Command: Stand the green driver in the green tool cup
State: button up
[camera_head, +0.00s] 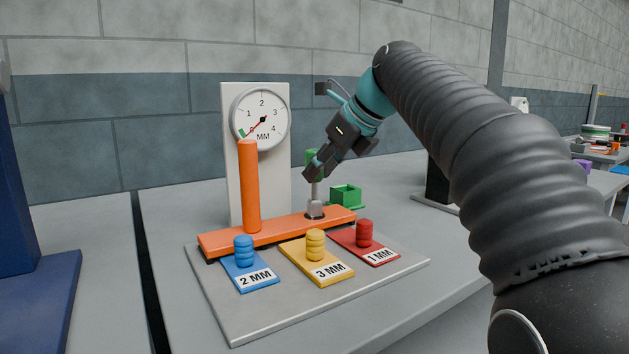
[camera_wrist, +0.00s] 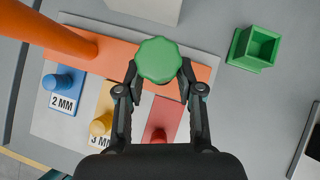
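The green driver (camera_head: 314,158) stands upright on the orange bar, its grey shaft running down to a metal fitting (camera_head: 315,209). Its round green handle top (camera_wrist: 158,60) shows in the wrist view between my fingers. My gripper (camera_head: 312,172) reaches in at a slant from the upper right, beside the handle. My gripper (camera_wrist: 158,72) has its fingers apart, one on each side of the handle. They look very close to it; contact is not clear. The square green tool cup (camera_head: 346,195) stands behind and right of the bar, and its hollow (camera_wrist: 262,46) looks empty.
The orange bar (camera_head: 280,228) carries a tall orange post (camera_head: 249,190) at left. A dial gauge (camera_head: 261,118) on a white panel stands behind. Blue (camera_head: 250,276), yellow (camera_head: 316,267) and red (camera_head: 365,249) plates with knobs lie in front.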

aim_at(315, 150)
jog(key=shift+r+p, duration=0.8)
jog(key=shift+r, duration=0.55)
grip_shut()
jog(key=shift+r, duration=1.2)
